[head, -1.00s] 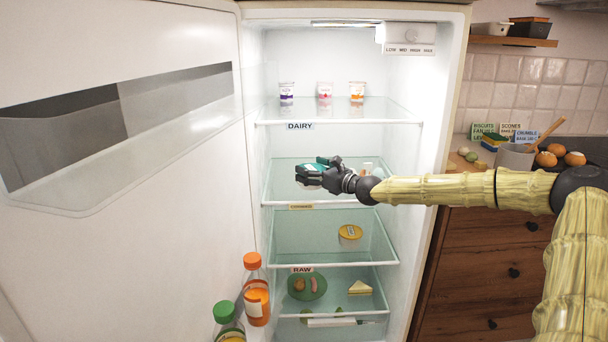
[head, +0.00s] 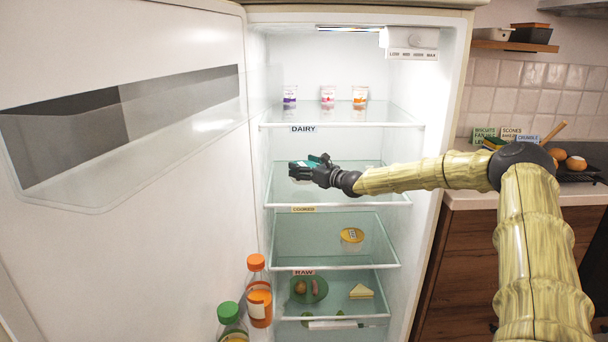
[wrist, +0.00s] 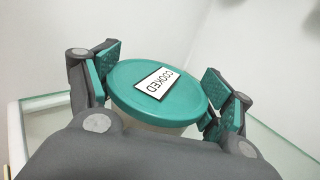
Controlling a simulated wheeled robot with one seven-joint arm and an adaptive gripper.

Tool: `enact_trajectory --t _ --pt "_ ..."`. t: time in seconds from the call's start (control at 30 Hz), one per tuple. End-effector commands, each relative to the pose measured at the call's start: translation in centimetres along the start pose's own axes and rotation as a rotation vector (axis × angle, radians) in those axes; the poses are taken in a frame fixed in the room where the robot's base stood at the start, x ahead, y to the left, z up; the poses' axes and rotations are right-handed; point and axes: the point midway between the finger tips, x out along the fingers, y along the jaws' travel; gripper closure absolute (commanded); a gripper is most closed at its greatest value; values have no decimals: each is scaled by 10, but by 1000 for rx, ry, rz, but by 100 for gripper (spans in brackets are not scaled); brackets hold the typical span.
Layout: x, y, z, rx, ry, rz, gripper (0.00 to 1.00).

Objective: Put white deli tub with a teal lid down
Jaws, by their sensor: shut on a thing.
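The white deli tub with a teal lid (wrist: 185,112) sits between the fingers of my gripper (wrist: 158,95) in the wrist view. Its lid carries a white label reading "COOKED", and only a little of its pale side shows below the lid. In the head view my gripper (head: 312,170) is shut on the tub, over the left part of the glass shelf labelled "COOKED" (head: 345,199). My fingers mostly hide the tub there. I cannot tell whether its base touches the glass.
Several small cups (head: 328,96) stand on the dairy shelf (head: 380,112) above. A yellow-lidded tub (head: 352,236) sits on the shelf below. Bottles (head: 259,292) stand in the open door at left.

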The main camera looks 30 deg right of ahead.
Motion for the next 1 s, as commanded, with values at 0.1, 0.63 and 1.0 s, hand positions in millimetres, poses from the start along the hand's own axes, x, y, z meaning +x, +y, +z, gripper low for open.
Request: enact_trajectory --t 0.1,0.63,1.0 --pt "0 0 -16 0 2 0 58" --pt "-1 0 -29 -1 1 -1 14" --pt "-1 -1 -30 0 0 -1 0"
